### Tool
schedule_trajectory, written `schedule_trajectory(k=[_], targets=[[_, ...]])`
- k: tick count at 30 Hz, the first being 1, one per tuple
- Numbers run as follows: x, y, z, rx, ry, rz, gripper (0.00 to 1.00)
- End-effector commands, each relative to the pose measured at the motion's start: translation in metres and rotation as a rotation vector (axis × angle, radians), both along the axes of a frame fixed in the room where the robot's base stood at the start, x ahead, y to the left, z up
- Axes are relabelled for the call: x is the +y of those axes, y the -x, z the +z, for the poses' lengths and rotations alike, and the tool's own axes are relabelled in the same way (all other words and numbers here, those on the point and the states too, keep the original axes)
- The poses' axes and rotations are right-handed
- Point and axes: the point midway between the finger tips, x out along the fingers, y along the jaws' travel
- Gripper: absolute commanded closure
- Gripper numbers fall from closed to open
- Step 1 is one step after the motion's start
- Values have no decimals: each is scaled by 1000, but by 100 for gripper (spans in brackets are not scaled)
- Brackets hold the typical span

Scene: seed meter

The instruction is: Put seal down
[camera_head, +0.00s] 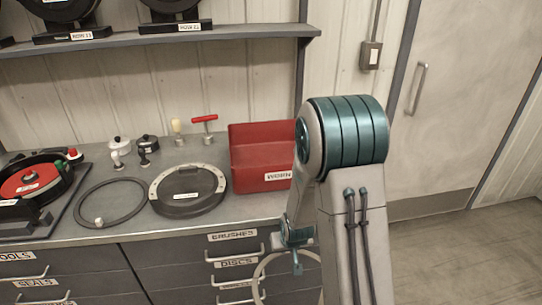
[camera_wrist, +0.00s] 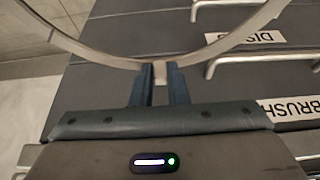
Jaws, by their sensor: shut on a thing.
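My gripper (camera_wrist: 160,72) is shut on the rim of a pale, thin seal ring (camera_wrist: 98,58), which extends away from the fingertips and out of the picture. In the head view, my gripper (camera_head: 297,264) is low in front of the drawers, below the counter edge. Part of the held seal (camera_head: 261,270) shows to its left, and my arm hides some of it. A dark grey ring (camera_head: 82,208) with a small pale tab lies flat on the counter at the left.
Drawer handles (camera_head: 235,255) stick out near the held ring. Floor at right is clear.

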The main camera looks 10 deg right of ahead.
Motion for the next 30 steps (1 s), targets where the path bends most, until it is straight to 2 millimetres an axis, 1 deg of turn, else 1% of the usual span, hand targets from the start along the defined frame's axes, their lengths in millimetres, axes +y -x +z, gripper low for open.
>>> schedule_trajectory(k=[1,3,9,11,14,15,17,18,20,21,24,27,30], targets=[[0,0,24,0,0,0,100],[0,0,39,0,0,0,100],[0,0,74,0,0,0,100],[0,-10,87,-12,0,-1,100],[-1,-25,124,-15,-1,0,100],[-1,-31,141,-15,0,-1,100],[-2,-41,168,-15,0,-1,100],[-2,-47,187,-16,0,0,100],[-2,-59,218,-17,0,0,100],[-2,-67,239,-17,0,0,100],[-3,-86,287,-14,-1,0,100],[-4,-98,322,-8,-1,0,100],[-4,-107,346,-6,-1,0,100]])
